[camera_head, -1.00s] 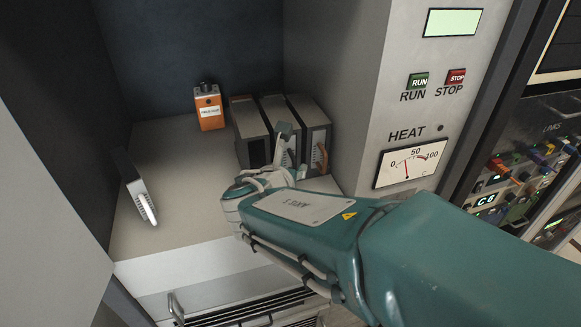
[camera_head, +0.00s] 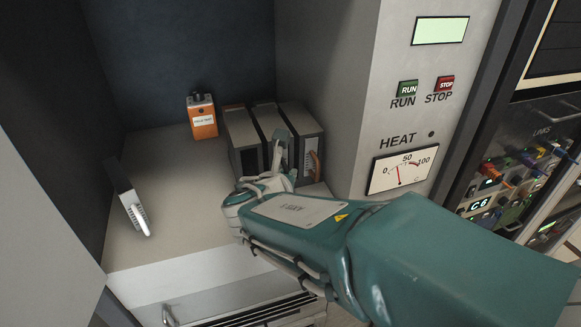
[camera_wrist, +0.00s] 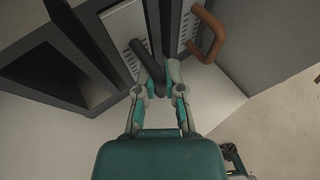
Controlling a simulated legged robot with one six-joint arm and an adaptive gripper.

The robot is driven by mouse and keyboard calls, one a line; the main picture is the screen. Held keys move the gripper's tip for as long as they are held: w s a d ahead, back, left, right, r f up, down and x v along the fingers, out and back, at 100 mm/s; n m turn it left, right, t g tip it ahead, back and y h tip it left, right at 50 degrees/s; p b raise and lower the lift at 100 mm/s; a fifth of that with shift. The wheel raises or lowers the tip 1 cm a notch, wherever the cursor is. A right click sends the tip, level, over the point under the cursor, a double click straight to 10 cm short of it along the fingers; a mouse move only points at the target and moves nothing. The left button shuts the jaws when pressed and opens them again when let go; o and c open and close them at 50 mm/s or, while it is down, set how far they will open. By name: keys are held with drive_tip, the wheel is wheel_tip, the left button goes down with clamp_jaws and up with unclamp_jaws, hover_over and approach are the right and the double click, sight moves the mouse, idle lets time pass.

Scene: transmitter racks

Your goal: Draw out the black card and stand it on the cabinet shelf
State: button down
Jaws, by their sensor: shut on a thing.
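The black card (camera_wrist: 127,36) has a pale perforated face and a dark handle (camera_wrist: 143,58). It sits in the middle housing of the row in the wrist view. My gripper (camera_wrist: 160,88) is shut on that handle; it also shows in front of the row in the head view (camera_head: 277,160). My fingers hide part of the card there. The cabinet shelf (camera_head: 180,200) is pale and spans the floor of the bay. A dark card with a pale front (camera_head: 132,205) stands at its left side.
A card with an orange-brown handle (camera_wrist: 207,35) sits right of the held one. The left housing (camera_wrist: 62,78) has an open dark slot. An orange box (camera_head: 202,118) stands behind. The shelf's middle is clear. A control panel (camera_head: 400,140) flanks the right.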

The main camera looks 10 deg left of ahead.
drive_tip(key=shift+s+d+f, duration=0.1)
drive_tip(key=shift+s+d, duration=0.2)
drive_tip(key=shift+s, duration=0.2)
drive_tip(key=shift+s+d, duration=0.2)
drive_tip(key=shift+s, duration=0.05)
drive_tip(key=shift+s+d, duration=0.55)
drive_tip(key=shift+s, duration=0.35)
drive_tip(key=shift+s+d, duration=0.55)
drive_tip(key=shift+s, duration=0.3)
drive_tip(key=shift+s+d, duration=0.4)
drive_tip(key=shift+s, duration=0.3)
drive_tip(key=c, duration=0.7)
unclamp_jaws()
